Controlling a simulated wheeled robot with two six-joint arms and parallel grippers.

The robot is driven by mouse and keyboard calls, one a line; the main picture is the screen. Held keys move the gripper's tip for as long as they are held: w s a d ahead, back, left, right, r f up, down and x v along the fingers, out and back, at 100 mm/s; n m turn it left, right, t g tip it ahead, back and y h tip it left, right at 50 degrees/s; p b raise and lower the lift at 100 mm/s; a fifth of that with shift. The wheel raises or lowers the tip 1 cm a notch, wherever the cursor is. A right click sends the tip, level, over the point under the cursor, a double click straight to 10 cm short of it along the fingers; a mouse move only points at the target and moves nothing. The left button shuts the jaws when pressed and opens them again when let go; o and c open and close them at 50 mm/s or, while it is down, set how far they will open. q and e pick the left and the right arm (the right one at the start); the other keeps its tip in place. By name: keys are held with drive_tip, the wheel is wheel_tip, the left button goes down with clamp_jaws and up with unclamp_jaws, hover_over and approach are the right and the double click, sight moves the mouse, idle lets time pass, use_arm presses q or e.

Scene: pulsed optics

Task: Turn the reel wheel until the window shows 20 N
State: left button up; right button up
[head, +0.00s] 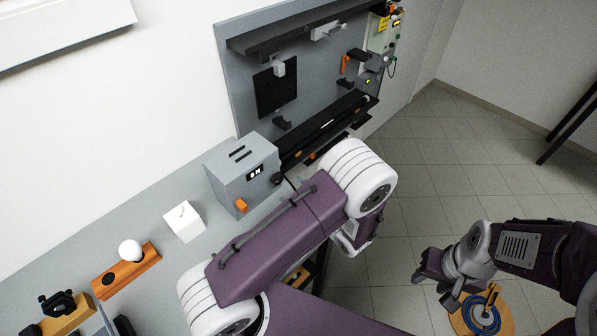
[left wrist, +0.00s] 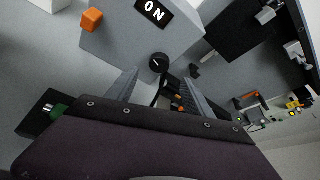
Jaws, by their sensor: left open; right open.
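The grey box (head: 228,178) stands on the bench in the head view, with a small dark window (head: 255,172) and a black knob, the reel wheel (head: 276,180), on its right side. In the left wrist view the window (left wrist: 154,12) reads 0 N, and the wheel (left wrist: 159,63) shows a pale mark. My left gripper (left wrist: 161,90) is open and empty; its fingers point toward the wheel, which appears between and beyond the tips, apart from them. My arm hides this gripper in the head view. My right gripper (head: 436,284) is open and empty, away from the bench.
An orange block (head: 241,205) is on the box's front. A white cube (head: 184,221) and a wooden holder with a white ball (head: 130,251) stand left on the bench. A grey panel (head: 240,75) with shelves rises behind. A round stool with blue coil (head: 482,313) is below right.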

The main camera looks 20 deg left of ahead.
sight(279, 180)
use_arm(q)
drive_tip(key=p+x, duration=0.2)
drive_tip(key=x, duration=0.6)
drive_tip(key=shift+a, duration=0.15)
drive_tip(key=shift+w+a+f, duration=0.15)
drive_tip(key=shift+w+a, duration=0.05)
drive_tip(key=shift+a, duration=0.05)
drive_tip(key=shift+s, duration=0.1)
clamp_jaws()
